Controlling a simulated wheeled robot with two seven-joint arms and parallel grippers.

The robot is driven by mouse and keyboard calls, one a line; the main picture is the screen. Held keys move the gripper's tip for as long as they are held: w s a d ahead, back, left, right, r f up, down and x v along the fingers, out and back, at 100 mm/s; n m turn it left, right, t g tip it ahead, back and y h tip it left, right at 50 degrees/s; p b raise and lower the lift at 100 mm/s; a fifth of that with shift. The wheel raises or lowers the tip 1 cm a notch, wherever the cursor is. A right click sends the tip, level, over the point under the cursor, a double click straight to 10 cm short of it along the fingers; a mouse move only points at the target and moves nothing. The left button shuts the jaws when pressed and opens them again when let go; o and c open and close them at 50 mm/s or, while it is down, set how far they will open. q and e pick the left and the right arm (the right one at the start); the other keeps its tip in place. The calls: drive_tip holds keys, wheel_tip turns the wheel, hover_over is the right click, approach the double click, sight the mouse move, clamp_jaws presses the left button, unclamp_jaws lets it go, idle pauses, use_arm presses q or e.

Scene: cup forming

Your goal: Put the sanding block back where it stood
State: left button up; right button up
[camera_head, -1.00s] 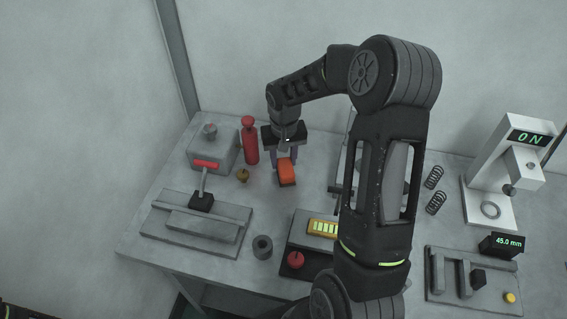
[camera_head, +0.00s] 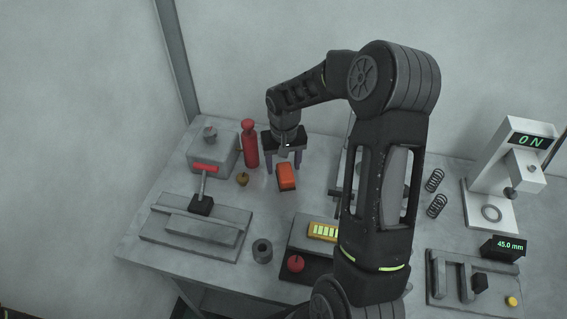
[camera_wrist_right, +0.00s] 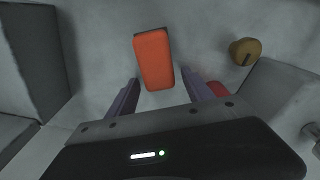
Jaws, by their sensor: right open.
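The sanding block, an orange block with a dark base (camera_head: 287,176), lies on the table near the back, to the right of the red bottle. It also shows in the right wrist view (camera_wrist_right: 153,59), flat on the grey surface ahead of the fingers. My right gripper (camera_head: 284,168) is open and empty, just behind the block; its two purple-grey fingers (camera_wrist_right: 164,88) stand wide apart and appear clear of the block. My left gripper does not show.
A red bottle (camera_head: 250,144) and a small brass knob-like piece (camera_head: 242,179) stand left of the block. A grey box (camera_head: 212,153), a lever fixture (camera_head: 194,228), a dark ring (camera_head: 262,250) and a yellow-lit gauge (camera_head: 323,231) surround it. Springs (camera_head: 435,181) lie right of my arm.

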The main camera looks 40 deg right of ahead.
sight(284, 165)
use_arm(q)
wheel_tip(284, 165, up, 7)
drive_tip(key=p, duration=0.7)
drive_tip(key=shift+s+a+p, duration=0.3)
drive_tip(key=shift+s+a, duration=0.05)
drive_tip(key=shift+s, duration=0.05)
use_arm(e)
wheel_tip(284, 165, up, 12)
drive_tip(key=shift+s+a, duration=0.25)
drive_tip(key=shift+s, duration=0.1)
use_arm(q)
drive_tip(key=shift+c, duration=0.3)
use_arm(e)
drive_tip(key=shift+r, duration=0.1)
